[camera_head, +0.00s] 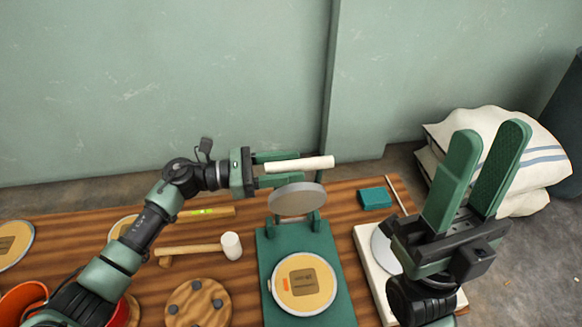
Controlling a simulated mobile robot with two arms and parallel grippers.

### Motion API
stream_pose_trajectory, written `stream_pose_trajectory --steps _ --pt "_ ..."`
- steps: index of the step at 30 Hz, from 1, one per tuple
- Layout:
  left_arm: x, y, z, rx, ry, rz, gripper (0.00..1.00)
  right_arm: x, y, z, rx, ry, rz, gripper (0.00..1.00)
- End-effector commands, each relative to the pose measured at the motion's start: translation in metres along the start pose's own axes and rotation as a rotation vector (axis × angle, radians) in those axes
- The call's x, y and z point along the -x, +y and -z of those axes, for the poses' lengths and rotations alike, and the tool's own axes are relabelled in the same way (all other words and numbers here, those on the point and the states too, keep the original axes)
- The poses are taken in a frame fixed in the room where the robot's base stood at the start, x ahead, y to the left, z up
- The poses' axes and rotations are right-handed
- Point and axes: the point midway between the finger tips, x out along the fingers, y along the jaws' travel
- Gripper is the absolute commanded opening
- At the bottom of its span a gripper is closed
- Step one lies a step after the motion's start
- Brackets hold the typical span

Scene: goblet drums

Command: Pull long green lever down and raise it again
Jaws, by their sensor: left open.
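A green press (268,252) stands on the table at centre, with a round grey plate (297,201) tilted up over its base. A tan round disc (322,296) lies on the base. A white cylindrical handle (318,162) lies sideways above the plate; the green lever itself is mostly hidden behind my gripper. My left gripper (292,168) is open, its two green fingers above and below the handle's left part. I cannot tell whether they touch it. My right gripper (489,133) is open and empty at the right, fingers pointing up, away from the press.
A wooden mallet (195,250) with a white head, a level (205,212) and a round wooden board (198,304) lie left of the press. A teal block (375,198) and a white tray (368,265) are to the right. White sacks (515,150) stand beyond the table.

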Motion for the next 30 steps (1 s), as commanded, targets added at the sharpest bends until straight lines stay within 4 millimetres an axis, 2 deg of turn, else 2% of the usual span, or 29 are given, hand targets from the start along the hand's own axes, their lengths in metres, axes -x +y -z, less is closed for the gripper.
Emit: stream_pose_trajectory --steps 10,15,30 --pt "-0.0058 0.0 -0.0002 0.0 0.0 0.0 0.47 -0.0006 -0.0002 0.0 0.0 0.003 0.001 0.36" --pt "-0.0056 0.0001 -0.0002 0.0 0.0 0.0 0.0 -0.0006 -0.0002 0.0 0.0 0.003 0.001 0.36" --pt "-0.0052 0.0001 0.0 0.001 0.0 -0.001 0.0 -0.0006 -0.0001 0.0 0.0 0.003 0.001 0.36"
